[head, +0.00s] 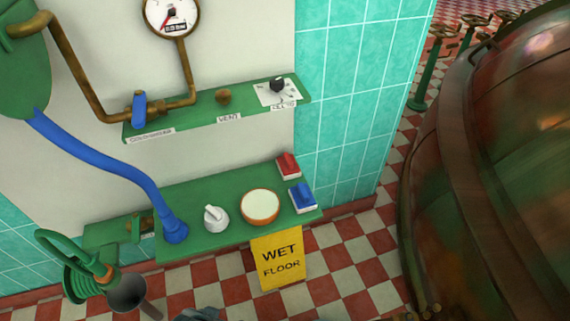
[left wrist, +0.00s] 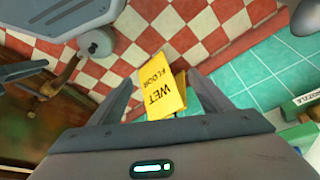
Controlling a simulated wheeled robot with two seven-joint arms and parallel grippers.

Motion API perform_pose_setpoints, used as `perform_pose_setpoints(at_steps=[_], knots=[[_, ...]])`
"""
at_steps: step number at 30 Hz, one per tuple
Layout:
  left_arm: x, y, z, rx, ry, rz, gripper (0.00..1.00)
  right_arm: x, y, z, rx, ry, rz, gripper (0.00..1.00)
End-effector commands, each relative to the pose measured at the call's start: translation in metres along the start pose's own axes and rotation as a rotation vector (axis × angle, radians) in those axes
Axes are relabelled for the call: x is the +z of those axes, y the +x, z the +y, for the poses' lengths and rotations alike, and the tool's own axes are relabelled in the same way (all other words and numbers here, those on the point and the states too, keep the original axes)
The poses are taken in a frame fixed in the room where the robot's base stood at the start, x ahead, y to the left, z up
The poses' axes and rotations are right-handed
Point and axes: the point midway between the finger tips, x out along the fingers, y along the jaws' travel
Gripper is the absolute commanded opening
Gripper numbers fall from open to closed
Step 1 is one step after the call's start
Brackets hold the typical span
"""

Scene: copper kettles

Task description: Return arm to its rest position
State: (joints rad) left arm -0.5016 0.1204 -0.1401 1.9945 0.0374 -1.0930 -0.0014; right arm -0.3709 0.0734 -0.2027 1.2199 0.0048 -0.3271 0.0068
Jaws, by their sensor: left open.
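My left gripper (left wrist: 160,78) shows in the left wrist view with its two dark fingers spread apart and nothing between them. Beyond the fingers is the yellow wet floor sign (left wrist: 165,88), and I cannot tell its distance from the fingertips. In the head view the same sign (head: 278,262) stands below the front edge of the green lower shelf (head: 235,232). A dark grey piece at the bottom edge of the head view may be part of my left arm; the gripper itself cannot be made out there.
The lower shelf carries a white-topped bowl (head: 260,205), a white knob (head: 215,217), a red switch (head: 288,165) and a blue switch (head: 303,197). A green coiled hose with a funnel (head: 127,292) is at left. A large copper kettle (head: 500,190) fills the right. Checkered floor lies between.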

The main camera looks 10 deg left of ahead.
Motion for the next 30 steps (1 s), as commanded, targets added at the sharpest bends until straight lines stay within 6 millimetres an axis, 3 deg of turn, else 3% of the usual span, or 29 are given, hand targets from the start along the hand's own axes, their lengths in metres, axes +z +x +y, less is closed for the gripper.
perform_pose_setpoints(at_steps=[6, 15, 21, 30], knots=[[0.021, 0.068, 0.008, 0.012, 0.003, 0.035, 0.72, 0.0, 0.0, 0.0, 0.0, 0.0, 0.0, 0.31], [0.063, 0.14, 0.019, 0.026, 0.009, 0.089, 0.72, 0.0, 0.0, 0.0, 0.0, 0.0, 0.0, 0.31], [0.087, 0.166, 0.024, 0.033, 0.012, 0.116, 0.72, 0.0, 0.0, 0.0, 0.0, 0.0, 0.0, 0.31], [0.096, 0.174, 0.026, 0.036, 0.014, 0.13, 0.72, 0.0, 0.0, -0.001, -0.001, 0.0, 0.0, 0.31]])
